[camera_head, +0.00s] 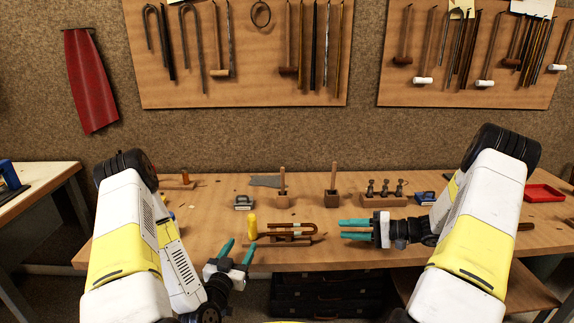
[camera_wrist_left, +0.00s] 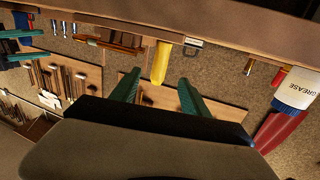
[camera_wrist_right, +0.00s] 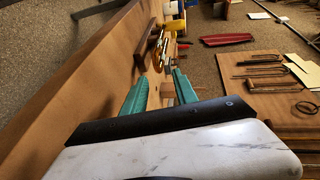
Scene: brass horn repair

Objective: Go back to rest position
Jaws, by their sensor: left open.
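My left gripper (camera_head: 238,250) is in front of the bench's front edge, low in the head view. Its teal fingers are spread and empty, and they also show apart in the left wrist view (camera_wrist_left: 157,78). My right gripper (camera_head: 342,229) points left over the bench top, right of the horn-tube piece. Its two teal fingers are apart with a gap between them, also in the right wrist view (camera_wrist_right: 160,77). I see nothing held in either one.
The wooden bench (camera_head: 225,258) carries a yellow cylinder (camera_head: 252,226), a brown U-shaped tube (camera_head: 296,228), wooden-handled tools, a dark-topped block (camera_head: 384,200) with several metal pieces, and a red tray (camera_head: 545,193). Pegboards with hanging tools are behind. A side table (camera_head: 40,180) stands at left.

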